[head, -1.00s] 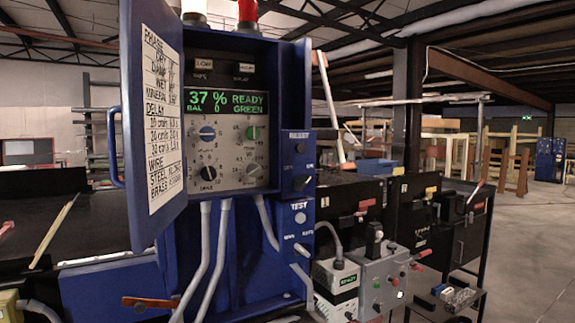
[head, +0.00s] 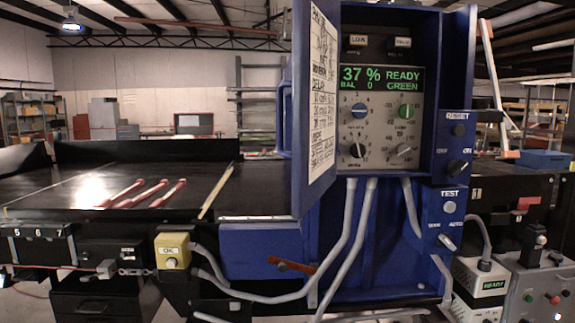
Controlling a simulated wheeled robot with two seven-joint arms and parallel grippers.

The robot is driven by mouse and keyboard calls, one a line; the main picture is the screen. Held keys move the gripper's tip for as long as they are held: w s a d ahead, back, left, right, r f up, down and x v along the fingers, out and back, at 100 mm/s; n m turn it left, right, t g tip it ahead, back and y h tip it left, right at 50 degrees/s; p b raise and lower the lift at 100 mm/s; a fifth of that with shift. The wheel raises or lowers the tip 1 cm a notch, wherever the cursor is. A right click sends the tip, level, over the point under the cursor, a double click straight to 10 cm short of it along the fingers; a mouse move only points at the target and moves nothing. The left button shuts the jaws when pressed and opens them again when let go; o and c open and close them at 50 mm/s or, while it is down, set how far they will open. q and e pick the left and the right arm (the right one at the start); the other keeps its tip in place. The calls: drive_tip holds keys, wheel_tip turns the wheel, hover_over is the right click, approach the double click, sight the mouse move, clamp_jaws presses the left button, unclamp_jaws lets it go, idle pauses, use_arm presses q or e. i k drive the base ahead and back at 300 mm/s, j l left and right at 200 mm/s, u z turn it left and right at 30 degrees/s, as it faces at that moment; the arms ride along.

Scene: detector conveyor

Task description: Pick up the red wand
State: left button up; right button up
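Three slim red wands lie side by side on the black conveyor belt (head: 60,190) in the left part of the head view. They are the left wand (head: 124,192), the middle wand (head: 144,193) and the right wand (head: 168,194). Each is slanted, with a near end at lower left and a far end at upper right. They look red with paler stretches; finer detail is too small to tell. Neither of my grippers is in view.
A blue detector cabinet (head: 460,90) with an open door (head: 315,100) stands right of the belt; its screen reads READY GREEN. A yellowish strip (head: 216,192) crosses the belt beside the wands. A yellow button box (head: 172,251) and grey cables sit in front.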

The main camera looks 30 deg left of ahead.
sight(159, 203)
drive_tip(key=u, duration=1.65)
